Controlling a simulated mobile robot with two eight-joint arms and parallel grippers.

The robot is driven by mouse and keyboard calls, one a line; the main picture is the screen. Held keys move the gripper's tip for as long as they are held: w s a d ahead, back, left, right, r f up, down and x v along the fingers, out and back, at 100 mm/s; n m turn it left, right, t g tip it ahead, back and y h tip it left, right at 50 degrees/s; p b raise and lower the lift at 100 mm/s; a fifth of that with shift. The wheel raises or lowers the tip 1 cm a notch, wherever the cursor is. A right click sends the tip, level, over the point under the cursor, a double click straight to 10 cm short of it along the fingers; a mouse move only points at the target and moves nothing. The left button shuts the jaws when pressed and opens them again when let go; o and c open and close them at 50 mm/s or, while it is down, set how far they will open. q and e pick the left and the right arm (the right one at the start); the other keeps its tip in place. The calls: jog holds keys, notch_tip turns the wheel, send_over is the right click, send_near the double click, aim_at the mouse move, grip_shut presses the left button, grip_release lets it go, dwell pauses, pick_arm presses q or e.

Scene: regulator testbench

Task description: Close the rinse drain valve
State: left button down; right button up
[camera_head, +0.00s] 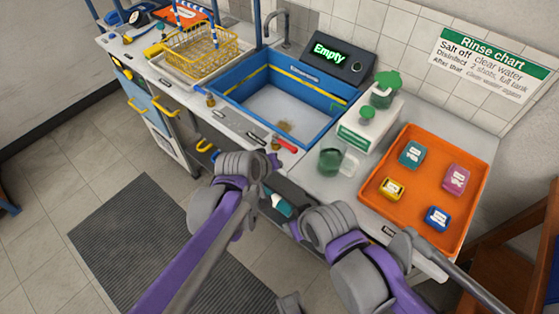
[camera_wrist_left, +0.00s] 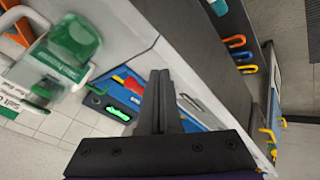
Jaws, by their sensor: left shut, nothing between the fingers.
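A red handle (camera_head: 286,145), which looks like the drain valve lever, lies at the front right corner of the blue sink (camera_head: 232,84). In the left wrist view a red piece (camera_wrist_left: 134,84) shows beside the fingers, near the blue sink edge. My left gripper (camera_head: 275,161) is just in front of the counter edge, close below the red handle. In the left wrist view its dark fingers (camera_wrist_left: 160,100) are shut and empty. I cannot tell if they touch the handle. My right arm is at the lower right; its gripper is not visible.
A display reading "Empty" (camera_head: 335,55) stands behind the sink. A yellow basket (camera_head: 199,52) is left of the sink.

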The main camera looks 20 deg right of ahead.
pick_arm(q)
jog(key=s+a+r, duration=0.2)
jog(key=s+r, duration=0.3)
jog(key=r, duration=0.2)
jog(key=shift+s+a+r+p, duration=0.3)
jog(key=shift+a+p, duration=0.1)
jog(key=shift+p, duration=0.05)
jog(key=s+a+f+n+t+y+p, duration=0.15)
jog(key=a+y, duration=0.25)
jog(key=a, duration=1.7)
jog(key=s+a+f+y+p, duration=0.1)
jog(key=s+a+f, duration=0.1)
jog(key=a, duration=0.4)
jog(key=s+a+f+y, duration=0.1)
jog(key=s+a+f, duration=0.1)
jog(key=s+a, duration=0.3)
jog(key=shift+s+a+g+p, duration=0.35)
jog(key=shift+a+g, duration=0.1)
jog(key=shift+a, duration=0.65)
